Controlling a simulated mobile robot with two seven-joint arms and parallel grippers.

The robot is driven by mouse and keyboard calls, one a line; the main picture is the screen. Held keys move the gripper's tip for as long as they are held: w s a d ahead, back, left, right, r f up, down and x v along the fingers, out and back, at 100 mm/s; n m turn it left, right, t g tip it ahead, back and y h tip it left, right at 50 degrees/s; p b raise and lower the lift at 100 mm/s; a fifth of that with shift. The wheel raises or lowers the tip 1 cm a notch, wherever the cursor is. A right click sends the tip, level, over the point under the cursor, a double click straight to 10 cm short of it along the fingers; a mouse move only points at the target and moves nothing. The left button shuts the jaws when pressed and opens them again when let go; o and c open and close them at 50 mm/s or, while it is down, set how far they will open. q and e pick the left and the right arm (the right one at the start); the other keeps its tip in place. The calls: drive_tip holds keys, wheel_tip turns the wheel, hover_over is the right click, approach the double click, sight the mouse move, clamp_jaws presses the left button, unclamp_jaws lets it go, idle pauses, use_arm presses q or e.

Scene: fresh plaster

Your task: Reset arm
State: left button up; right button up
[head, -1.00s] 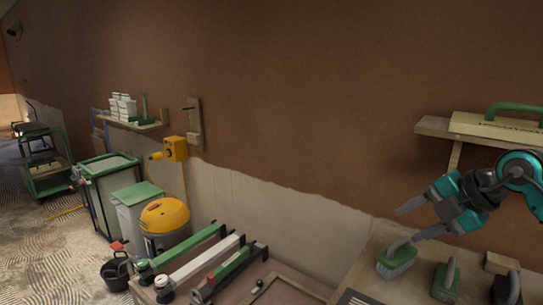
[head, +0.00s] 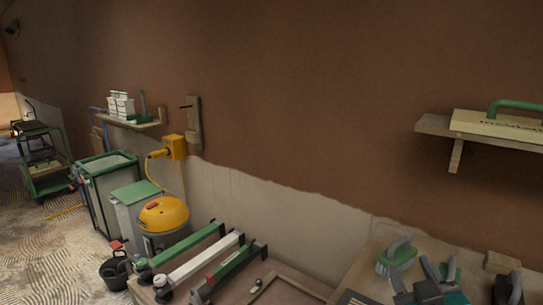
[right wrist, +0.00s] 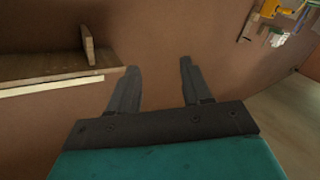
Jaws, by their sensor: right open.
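My right gripper (head: 416,274) is low at the bottom right of the head view, in front of the workbench (head: 378,246) and its brushes. In the right wrist view its two dark fingers (right wrist: 160,68) are spread apart with nothing between them, only brown wall behind. A green-based brush with a grey handle (head: 397,256) stands on the bench just behind the gripper. My left gripper is not in view.
A wall shelf (head: 437,126) holding a green-handled float (head: 500,122) is at the upper right; a shelf edge (right wrist: 50,80) also shows at left in the right wrist view. Several long levelling tools (head: 215,262) lie on the bench to the left. The wall between is clear.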

drive_tip(key=s+a+f+m+g+y, duration=0.1)
drive_tip(key=s+a+f+g, duration=0.1)
drive_tip(key=s+f+g, duration=0.65)
drive_tip(key=s+a+f+g+y, duration=0.1)
drive_tip(key=s+f+g, duration=0.4)
drive_tip(key=s+f, duration=0.65)
drive_tip(key=w+a+f+t+y+b, duration=0.1)
drive_tip(key=w+a+f+t+b, duration=0.2)
drive_tip(key=f+t, duration=0.4)
wheel_tip(320, 180, down, 4)
drive_tip(key=shift+w+a+r+n+y+b, duration=0.15)
drive_tip(key=shift+w+r+n+y+b, duration=0.25)
drive_tip(key=shift+w, duration=0.55)
drive_tip(key=shift+f, duration=0.15)
drive_tip(key=shift+c, duration=0.6)
drive_tip(key=shift+s, duration=0.1)
